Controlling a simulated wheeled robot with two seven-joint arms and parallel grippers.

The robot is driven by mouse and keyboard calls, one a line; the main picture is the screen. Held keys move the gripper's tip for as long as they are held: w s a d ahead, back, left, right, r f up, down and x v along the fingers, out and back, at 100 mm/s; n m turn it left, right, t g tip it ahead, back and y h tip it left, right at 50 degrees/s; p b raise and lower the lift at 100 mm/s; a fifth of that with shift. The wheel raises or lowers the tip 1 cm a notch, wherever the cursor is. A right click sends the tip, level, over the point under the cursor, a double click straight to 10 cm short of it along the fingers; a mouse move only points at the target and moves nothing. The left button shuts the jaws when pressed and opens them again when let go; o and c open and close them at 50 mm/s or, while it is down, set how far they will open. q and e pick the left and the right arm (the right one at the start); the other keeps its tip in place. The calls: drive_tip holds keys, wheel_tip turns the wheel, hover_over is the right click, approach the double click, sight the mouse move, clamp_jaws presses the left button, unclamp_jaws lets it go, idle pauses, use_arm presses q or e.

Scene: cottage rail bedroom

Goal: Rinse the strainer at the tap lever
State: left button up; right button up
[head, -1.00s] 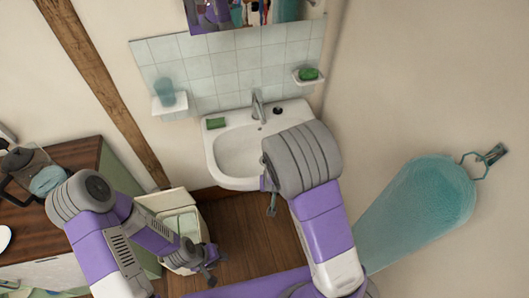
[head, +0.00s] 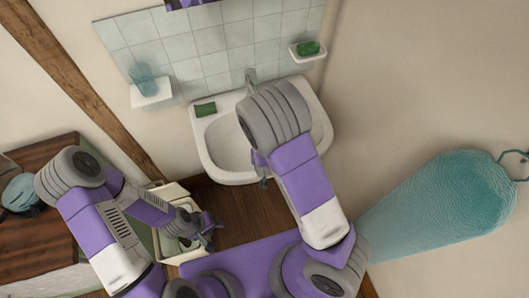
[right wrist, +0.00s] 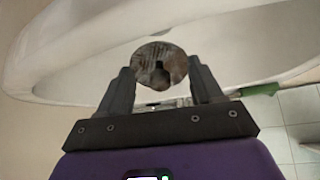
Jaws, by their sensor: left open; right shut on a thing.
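The strainer (right wrist: 161,62), a round dull metal piece with a dark slot, is between the fingers of my right gripper (right wrist: 160,75) in the right wrist view. The right gripper is shut on it, close to the white basin (right wrist: 60,45). In the head view, my right arm covers part of the basin (head: 222,150), and the strainer is not discernible. The tap (head: 251,76) stands at the basin's back edge, its lower part hidden behind my right arm. I cannot make out its lever. My left gripper (head: 214,228) is open and empty, low at the left beside a pale bin.
A green block (head: 205,109) lies on the basin's left rim. Wall shelves hold a blue cup (head: 143,78) and green soap (head: 308,48). The pale bin (head: 170,190) stands below left. A teal towel (head: 440,205) hangs at the right.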

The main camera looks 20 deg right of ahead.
use_arm(q)
drive_tip(key=shift+f+b, duration=1.45)
drive_tip(key=shift+f, duration=0.05)
use_arm(e)
drive_tip(key=w+d+f, duration=0.1)
drive_tip(key=w, duration=0.5)
drive_tip(key=w+d+f, duration=0.1)
drive_tip(key=w+d, duration=0.1)
drive_tip(key=w, duration=0.4)
drive_tip(key=shift+w+f, duration=0.3)
drive_tip(key=shift+w, duration=0.1)
use_arm(q)
drive_tip(key=shift+c, duration=0.3)
